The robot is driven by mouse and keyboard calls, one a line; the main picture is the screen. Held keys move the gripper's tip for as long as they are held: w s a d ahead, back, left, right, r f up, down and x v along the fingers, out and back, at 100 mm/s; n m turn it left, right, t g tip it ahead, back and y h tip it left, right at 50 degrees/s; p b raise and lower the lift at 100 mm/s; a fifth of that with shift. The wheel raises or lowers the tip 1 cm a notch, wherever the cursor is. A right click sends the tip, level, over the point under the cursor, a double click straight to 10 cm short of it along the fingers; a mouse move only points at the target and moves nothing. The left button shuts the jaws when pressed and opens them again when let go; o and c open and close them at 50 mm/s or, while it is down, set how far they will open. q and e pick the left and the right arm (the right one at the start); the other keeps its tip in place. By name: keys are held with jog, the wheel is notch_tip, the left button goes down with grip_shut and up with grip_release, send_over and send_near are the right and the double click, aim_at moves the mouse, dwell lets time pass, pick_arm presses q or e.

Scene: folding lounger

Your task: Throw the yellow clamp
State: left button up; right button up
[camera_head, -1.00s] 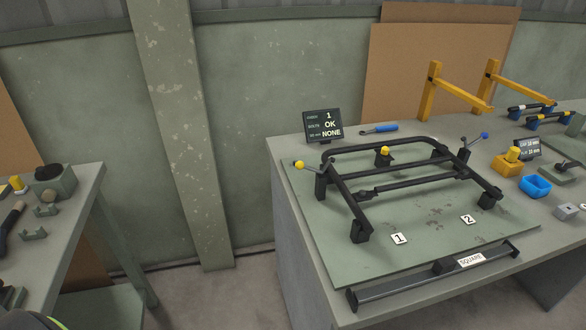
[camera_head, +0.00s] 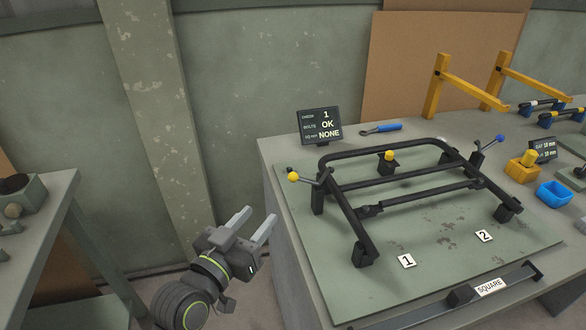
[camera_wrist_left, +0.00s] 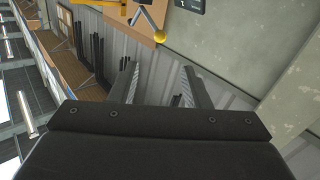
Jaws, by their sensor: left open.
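The yellow clamp (camera_head: 293,176) is a lever with a yellow ball knob at the left corner of the black frame (camera_head: 350,205). My right gripper is not in view.
A blue-knobbed clamp (camera_head: 499,139) sits at the frame's far right corner, and a yellow knob (camera_head: 389,155) stands on a block at its back. A bench (camera_head: 50,215) stands at left.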

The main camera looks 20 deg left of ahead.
aim_at(291, 180)
pick_arm(q)
jog(key=w+d+p, duration=0.2)
jog(key=w+d, duration=0.1)
jog(key=w, duration=1.3)
jog(key=shift+w+p, duration=0.3)
jog(key=shift+w, duration=0.1)
jog(key=shift+d, duration=0.1)
grip_shut()
